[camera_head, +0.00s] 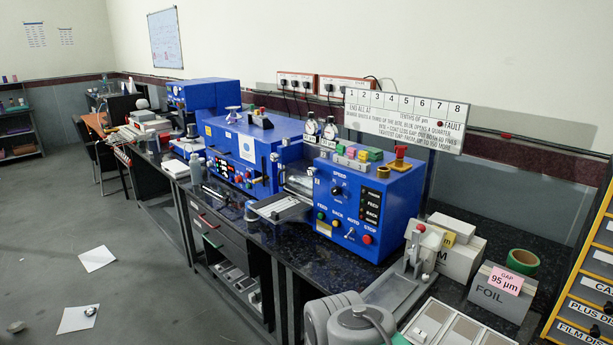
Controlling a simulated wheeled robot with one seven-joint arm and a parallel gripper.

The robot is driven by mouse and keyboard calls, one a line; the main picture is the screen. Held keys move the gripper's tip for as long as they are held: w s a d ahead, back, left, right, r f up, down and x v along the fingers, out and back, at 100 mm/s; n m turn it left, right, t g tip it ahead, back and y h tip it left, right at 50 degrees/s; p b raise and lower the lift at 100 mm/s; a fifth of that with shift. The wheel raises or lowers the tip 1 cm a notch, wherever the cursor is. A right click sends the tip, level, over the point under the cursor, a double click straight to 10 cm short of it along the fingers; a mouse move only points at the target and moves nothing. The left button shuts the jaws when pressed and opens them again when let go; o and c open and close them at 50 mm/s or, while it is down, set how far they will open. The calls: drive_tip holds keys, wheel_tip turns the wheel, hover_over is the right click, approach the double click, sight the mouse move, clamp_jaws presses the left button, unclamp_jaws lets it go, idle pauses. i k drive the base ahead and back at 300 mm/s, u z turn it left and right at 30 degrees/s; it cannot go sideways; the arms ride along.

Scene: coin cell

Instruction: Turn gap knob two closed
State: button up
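The blue roll press (372,205) stands on the dark bench, with a SPEED dial (337,191), small displays and a row of coloured controls on its front. Two small round dial-like parts, a left one (310,125) and a right one (330,131), stand side by side on top at its left end. Their markings are too small to read, so I cannot tell which part is gap knob two or how far it is turned.
A red mushroom button (400,152) and coloured blocks (363,155) sit on the press. A numbered board (405,118) stands behind. A FOIL box (497,295) bears a pink "GAP 95 µm" note (505,281). A grey lever device (412,268) stands in front.

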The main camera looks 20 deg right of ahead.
sight(312, 171)
drive_tip(key=u, duration=0.25)
drive_tip(key=i, duration=1)
drive_tip(key=u, duration=0.55)
